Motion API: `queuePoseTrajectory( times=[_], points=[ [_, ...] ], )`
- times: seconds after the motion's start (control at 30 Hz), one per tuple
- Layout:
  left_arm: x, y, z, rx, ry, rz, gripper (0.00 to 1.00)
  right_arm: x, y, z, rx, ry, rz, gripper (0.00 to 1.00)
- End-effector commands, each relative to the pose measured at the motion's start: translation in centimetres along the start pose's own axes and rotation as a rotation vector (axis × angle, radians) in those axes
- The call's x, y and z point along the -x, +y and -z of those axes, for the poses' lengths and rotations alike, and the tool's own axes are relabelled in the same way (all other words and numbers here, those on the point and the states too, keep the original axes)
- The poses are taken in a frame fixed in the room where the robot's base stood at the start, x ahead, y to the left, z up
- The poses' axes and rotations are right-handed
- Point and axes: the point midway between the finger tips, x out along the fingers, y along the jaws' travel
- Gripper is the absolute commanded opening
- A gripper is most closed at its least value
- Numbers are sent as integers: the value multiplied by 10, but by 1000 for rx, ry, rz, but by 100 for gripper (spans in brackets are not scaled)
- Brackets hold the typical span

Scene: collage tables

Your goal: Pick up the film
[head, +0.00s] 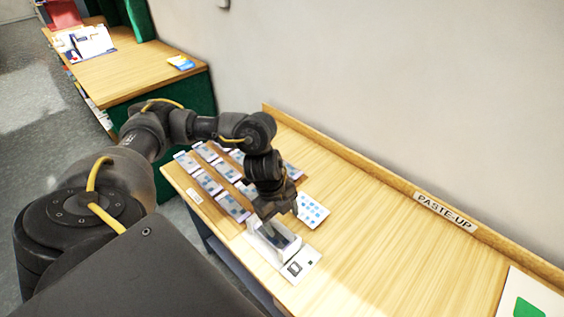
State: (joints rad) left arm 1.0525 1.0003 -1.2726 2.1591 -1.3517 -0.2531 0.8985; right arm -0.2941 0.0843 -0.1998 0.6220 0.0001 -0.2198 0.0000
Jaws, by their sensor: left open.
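My left gripper (279,213) reaches down over the wooden table (375,220) and is open. Just below it, near the table's front edge, is a small white holder (262,246) with a dark piece (283,236) in it, which may be the film. The gripper partly hides this piece, and I cannot tell whether the fingers touch it. A white label card (301,265) with a dark icon lies beside the holder. My right gripper is out of view.
Several cards with blue squares (209,182) lie in rows left of the gripper, and another card (312,210) lies right of it. A ledge marked PASTE-UP (446,212) runs along the wall. The table's middle right is clear. A white sheet with green (529,302) lies far right.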

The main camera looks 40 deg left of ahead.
Motion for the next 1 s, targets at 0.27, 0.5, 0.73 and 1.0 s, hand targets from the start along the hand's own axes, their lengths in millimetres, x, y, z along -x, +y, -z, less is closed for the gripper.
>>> queuePoseTrajectory(
  times=[0.27,0.5,0.73,1.0],
  points=[
    [29,14,-44,73,-108,-88,73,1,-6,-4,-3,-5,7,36],
    [10,17,-45,73,-107,-94,73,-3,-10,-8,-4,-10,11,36],
    [-20,20,-48,73,-108,-92,73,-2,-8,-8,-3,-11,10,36],
    [-28,21,-49,73,-108,-89,73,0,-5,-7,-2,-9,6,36]
  ],
)
